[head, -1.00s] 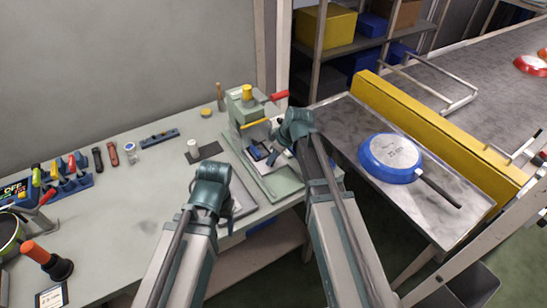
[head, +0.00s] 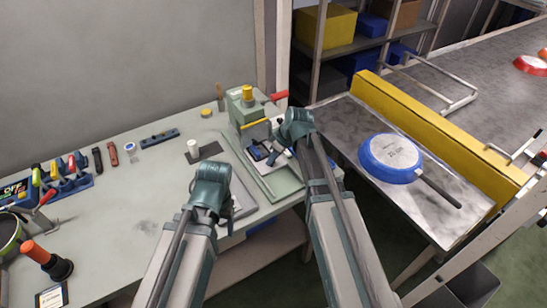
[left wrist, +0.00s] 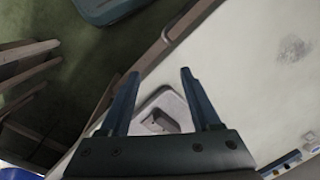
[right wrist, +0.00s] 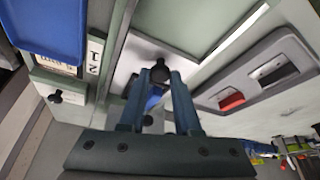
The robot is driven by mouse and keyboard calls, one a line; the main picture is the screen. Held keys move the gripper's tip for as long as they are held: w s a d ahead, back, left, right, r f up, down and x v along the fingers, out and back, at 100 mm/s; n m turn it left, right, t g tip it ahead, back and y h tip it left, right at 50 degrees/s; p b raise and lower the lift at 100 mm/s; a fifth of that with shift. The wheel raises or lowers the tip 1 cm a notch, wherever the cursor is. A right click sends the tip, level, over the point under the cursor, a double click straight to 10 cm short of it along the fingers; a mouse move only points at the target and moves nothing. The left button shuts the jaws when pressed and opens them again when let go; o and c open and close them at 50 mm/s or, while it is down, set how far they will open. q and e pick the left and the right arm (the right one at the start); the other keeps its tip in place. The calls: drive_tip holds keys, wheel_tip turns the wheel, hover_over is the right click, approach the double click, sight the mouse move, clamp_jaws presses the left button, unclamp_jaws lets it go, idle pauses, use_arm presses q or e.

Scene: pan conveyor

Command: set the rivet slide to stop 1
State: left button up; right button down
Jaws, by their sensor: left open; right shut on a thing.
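The rivet press (head: 243,105) stands at the back of the green bench, with a yellow cap and a red lever. A black knob (right wrist: 160,72) shows in the right wrist view between the fingertips of my right gripper (right wrist: 158,82), which is shut on it. A pale plate lies behind the knob, and a label reading "1 2" (right wrist: 94,55) is to its left. Whether the knob belongs to the slide, and at which stop the slide sits, I cannot tell. My left gripper (left wrist: 159,76) is open and empty above a grey tray (left wrist: 168,100) at the bench's front edge.
A blue pan (head: 390,158) lies upside down on the metal side table, beside a yellow rail (head: 430,130). Small tools and a blue holder (head: 68,185) are on the left of the bench.

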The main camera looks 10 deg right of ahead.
drive_tip(key=w, duration=0.1)
drive_tip(key=w+a, duration=0.1)
drive_tip(key=w, duration=0.2)
drive_tip(key=shift+w+a, duration=0.2)
drive_tip(key=shift+a, duration=0.1)
drive_tip(key=shift+s, duration=0.1)
drive_tip(key=c, duration=0.6)
unclamp_jaws()
use_arm(q)
drive_tip(key=shift+r, duration=0.1)
wheel_tip(320, 180, up, 13)
drive_tip(key=p, duration=1.2)
drive_tip(key=shift+f+p, duration=0.2)
drive_tip(key=shift+p, duration=0.2)
use_arm(e)
drive_tip(key=v, duration=1.4)
drive_tip(key=shift+s+f, duration=0.1)
